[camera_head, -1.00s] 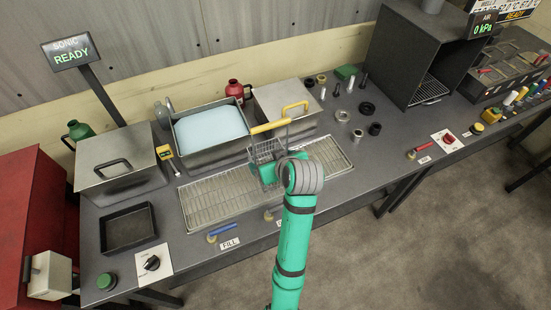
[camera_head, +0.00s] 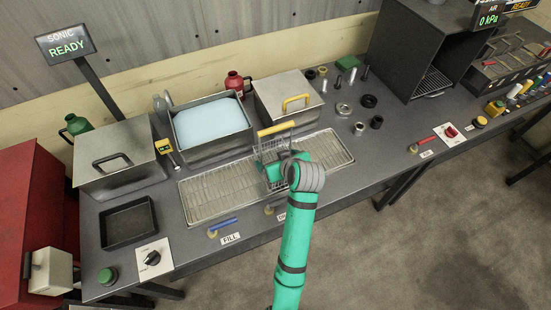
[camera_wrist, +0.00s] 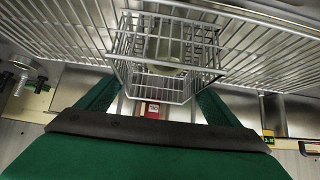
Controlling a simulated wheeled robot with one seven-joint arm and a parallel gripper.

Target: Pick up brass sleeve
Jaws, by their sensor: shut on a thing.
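My gripper (camera_head: 273,172) is at the wire basket (camera_head: 286,145), which has a yellow handle and is over the grated drain tray. In the wrist view the green fingers (camera_wrist: 158,92) lie either side of the basket (camera_wrist: 185,85) and are shut on it. A dull olive-grey cylinder (camera_wrist: 167,48) shows inside the basket through the wires; I cannot tell whether it is the brass sleeve.
The drain tray (camera_head: 215,195) lies under the basket. Behind it are an open blue-filled bath (camera_head: 210,122) and a lidded steel box (camera_head: 275,95). Loose rings and cylinders, including a black ring (camera_head: 369,101), stand to the right. An empty black tray (camera_head: 128,222) sits at left.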

